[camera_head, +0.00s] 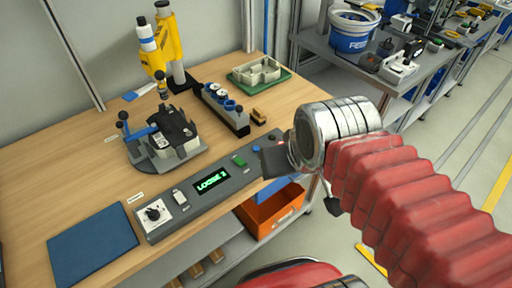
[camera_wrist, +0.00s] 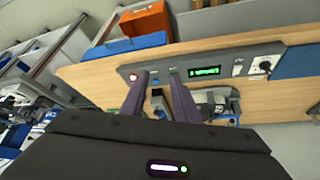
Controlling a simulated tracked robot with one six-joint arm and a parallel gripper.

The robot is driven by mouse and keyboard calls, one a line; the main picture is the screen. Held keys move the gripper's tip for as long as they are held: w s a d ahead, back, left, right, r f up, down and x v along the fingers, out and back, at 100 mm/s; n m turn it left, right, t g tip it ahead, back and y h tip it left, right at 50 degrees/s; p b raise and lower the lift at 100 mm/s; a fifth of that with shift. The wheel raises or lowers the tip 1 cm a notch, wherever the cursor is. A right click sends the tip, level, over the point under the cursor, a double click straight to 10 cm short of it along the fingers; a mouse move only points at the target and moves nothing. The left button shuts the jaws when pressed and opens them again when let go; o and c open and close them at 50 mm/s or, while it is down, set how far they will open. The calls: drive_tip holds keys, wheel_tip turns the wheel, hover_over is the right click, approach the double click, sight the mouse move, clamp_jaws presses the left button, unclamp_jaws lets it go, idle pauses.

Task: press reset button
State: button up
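The grey control panel (camera_head: 165,225) lies along the bench's front edge, with a black knob (camera_head: 155,211), a white switch (camera_head: 180,197), a green-lettered display (camera_head: 211,180) and a green button (camera_head: 239,160). In the wrist view the panel (camera_wrist: 285,50) appears upside down, with a glowing red button (camera_wrist: 133,77) at its left end. Labels are too small to read, so I cannot tell which control is reset. My gripper (camera_wrist: 160,85) is open and empty, its two fingers apart over the panel's red-button end.
An orange bin (camera_head: 272,212) hangs below the bench edge. On the bench are a blue mat (camera_head: 92,247), a clamp fixture (camera_head: 165,140), a rack of parts (camera_head: 225,108) and a green tray (camera_head: 260,76). Bare wood lies behind the panel.

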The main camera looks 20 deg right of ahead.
clamp_jaws()
idle(1.5)
